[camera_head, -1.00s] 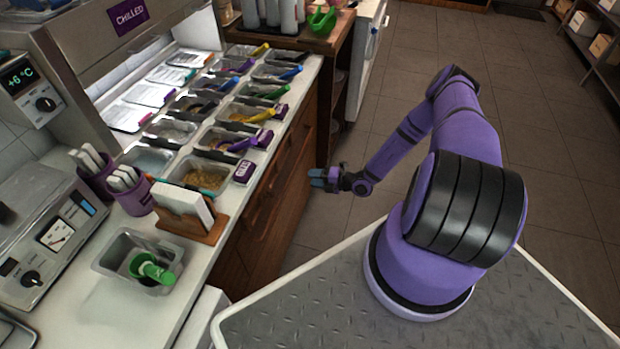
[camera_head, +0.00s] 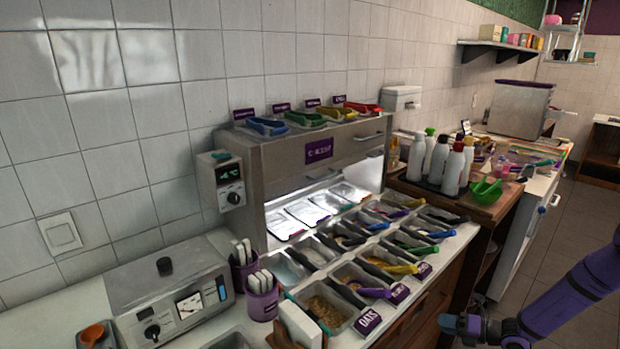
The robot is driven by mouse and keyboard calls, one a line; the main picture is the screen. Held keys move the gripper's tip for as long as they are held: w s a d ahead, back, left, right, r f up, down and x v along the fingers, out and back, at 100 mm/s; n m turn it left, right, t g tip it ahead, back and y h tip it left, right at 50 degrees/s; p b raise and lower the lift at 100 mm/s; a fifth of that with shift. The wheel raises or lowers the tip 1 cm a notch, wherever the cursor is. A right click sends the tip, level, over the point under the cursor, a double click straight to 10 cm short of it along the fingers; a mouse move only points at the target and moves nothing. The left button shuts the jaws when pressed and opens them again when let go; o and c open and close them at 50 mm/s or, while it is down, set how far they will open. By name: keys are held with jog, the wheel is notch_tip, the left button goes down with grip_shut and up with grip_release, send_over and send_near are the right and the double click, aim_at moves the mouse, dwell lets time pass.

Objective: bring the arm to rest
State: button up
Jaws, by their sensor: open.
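My gripper (camera_head: 462,325) is at the lower right of the head view, in front of the wooden cabinet below the counter. Nothing shows between its jaws, and it appears clear of the counter. My purple arm (camera_head: 580,290) reaches in from the right edge. The rest of the arm is out of view.
The counter holds several topping bins, with an oats bin (camera_head: 325,305) nearest. Squeeze bottles (camera_head: 438,158) and a green scoop (camera_head: 487,190) stand on a wooden cart. Floor (camera_head: 545,235) is free at right.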

jog(key=s+a+r+n+g+h, duration=0.25)
jog(key=r+n, duration=0.45)
jog(key=r, duration=0.6)
jog(key=s+a+r+n+g+h, duration=0.1)
jog(key=s+a+r+n+g, duration=0.15)
jog(key=r+n, duration=0.75)
jog(key=s+a+r+n+g+h, duration=0.25)
jog(key=a+r+n, duration=0.2)
jog(key=r, duration=1.05)
jog(key=s+r+n+t+h, duration=0.2)
jog(key=s+r+n, duration=0.5)
jog(key=s, duration=0.5)
jog(key=s+a+r+n+t+h, duration=0.1)
jog(key=s+r+n+t+h, duration=0.2)
jog(key=s+r+n, duration=0.5)
jog(key=s+r+h, duration=0.1)
jog(key=s+r, duration=0.1)
jog(key=s, duration=0.2)
jog(key=shift+a+r+h, duration=0.2)
jog(key=shift+r+h, duration=0.1)
jog(key=shift+r, duration=0.05)
